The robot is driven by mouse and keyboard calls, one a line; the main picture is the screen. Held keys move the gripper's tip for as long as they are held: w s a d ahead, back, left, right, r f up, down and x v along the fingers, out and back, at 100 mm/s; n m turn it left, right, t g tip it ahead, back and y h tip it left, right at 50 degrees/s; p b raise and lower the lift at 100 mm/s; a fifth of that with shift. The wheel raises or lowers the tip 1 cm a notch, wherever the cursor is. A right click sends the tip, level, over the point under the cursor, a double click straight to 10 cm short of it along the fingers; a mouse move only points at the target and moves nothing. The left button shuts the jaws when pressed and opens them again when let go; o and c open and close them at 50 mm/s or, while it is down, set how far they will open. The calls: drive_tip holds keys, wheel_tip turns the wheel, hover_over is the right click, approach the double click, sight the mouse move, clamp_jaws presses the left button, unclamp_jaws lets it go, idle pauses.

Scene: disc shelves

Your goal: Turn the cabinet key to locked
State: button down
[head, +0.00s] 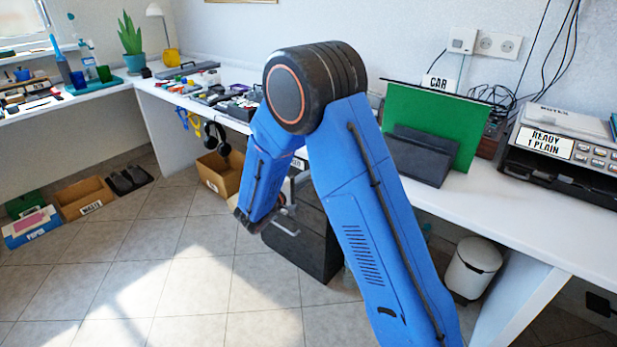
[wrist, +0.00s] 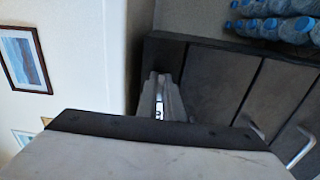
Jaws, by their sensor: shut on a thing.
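The dark cabinet (head: 312,235) stands under the white desk in the head view, partly behind my blue arm. In the wrist view its drawer fronts (wrist: 215,75) appear turned on their side. My gripper (wrist: 165,92) is at the cabinet front, near one end of the drawer fronts. It is shut on the cabinet key, which is mostly hidden between the fingers. A small bright bit shows there. The key's turn angle cannot be told. In the head view the fingertips and key are hidden by my arm.
Metal drawer handles (wrist: 300,147) stick out to the right of my gripper in the wrist view, with blue-capped bottles (wrist: 275,28) above. In the head view a cardboard box (head: 217,178) and a white bin (head: 474,268) flank the cabinet. The floor in front is clear.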

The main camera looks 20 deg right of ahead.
drive_tip(key=c, duration=1.9)
unclamp_jaws()
drive_tip(key=v, duration=1.7)
drive_tip(key=shift+s+a, duration=0.15)
